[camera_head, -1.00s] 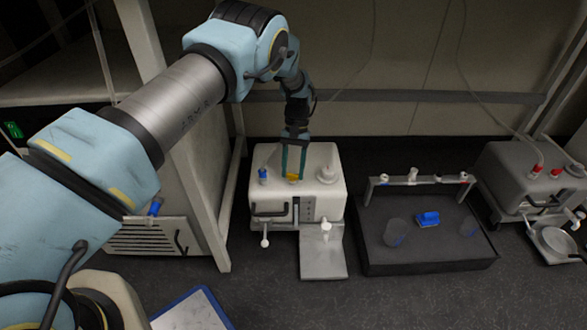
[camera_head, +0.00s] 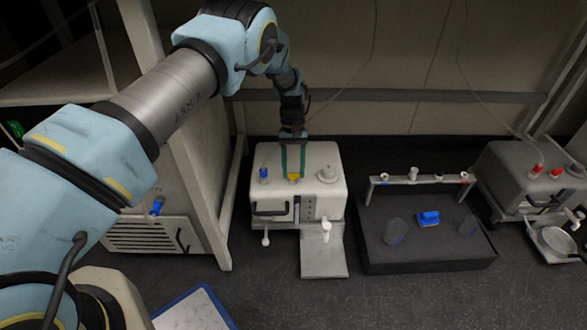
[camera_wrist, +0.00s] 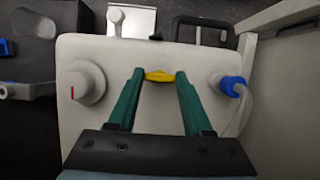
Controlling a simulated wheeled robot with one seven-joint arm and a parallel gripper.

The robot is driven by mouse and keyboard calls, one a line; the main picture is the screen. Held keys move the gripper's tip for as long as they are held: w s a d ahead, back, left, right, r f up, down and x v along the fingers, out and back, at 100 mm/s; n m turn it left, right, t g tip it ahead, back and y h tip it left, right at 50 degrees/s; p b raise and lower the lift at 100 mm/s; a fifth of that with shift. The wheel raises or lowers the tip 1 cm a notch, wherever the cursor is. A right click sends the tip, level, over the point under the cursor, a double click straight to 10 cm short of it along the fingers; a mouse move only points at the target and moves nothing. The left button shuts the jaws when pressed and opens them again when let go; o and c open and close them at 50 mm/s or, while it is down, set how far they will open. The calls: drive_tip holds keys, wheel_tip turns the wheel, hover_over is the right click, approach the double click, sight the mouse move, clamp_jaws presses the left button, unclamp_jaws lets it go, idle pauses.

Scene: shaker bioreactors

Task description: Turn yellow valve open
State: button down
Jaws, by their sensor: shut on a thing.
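The yellow valve (camera_head: 293,177) sits on top of the white bioreactor box (camera_head: 323,189), between a blue-capped port and a white knob. My gripper (camera_head: 293,174) reaches down from above with its two green fingers on either side of the valve. In the wrist view, the yellow valve (camera_wrist: 160,75) lies crosswise between the fingertips of my gripper (camera_wrist: 160,76), which are shut on it. The valve's lower part is hidden.
The blue-capped port (camera_wrist: 229,85) with a tube is right of the valve in the wrist view; the white knob (camera_wrist: 80,84) with a red mark is left. A dark tray (camera_head: 432,262) with a blue item and a second bioreactor (camera_head: 510,165) stand to the right.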

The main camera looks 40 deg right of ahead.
drive_tip(key=shift+c, duration=1.6)
unclamp_jaws()
drive_tip(key=p+v, duration=0.1)
drive_tip(key=v, duration=0.6)
drive_tip(key=shift+r, duration=0.2)
drive_tip(key=shift+w, duration=0.1)
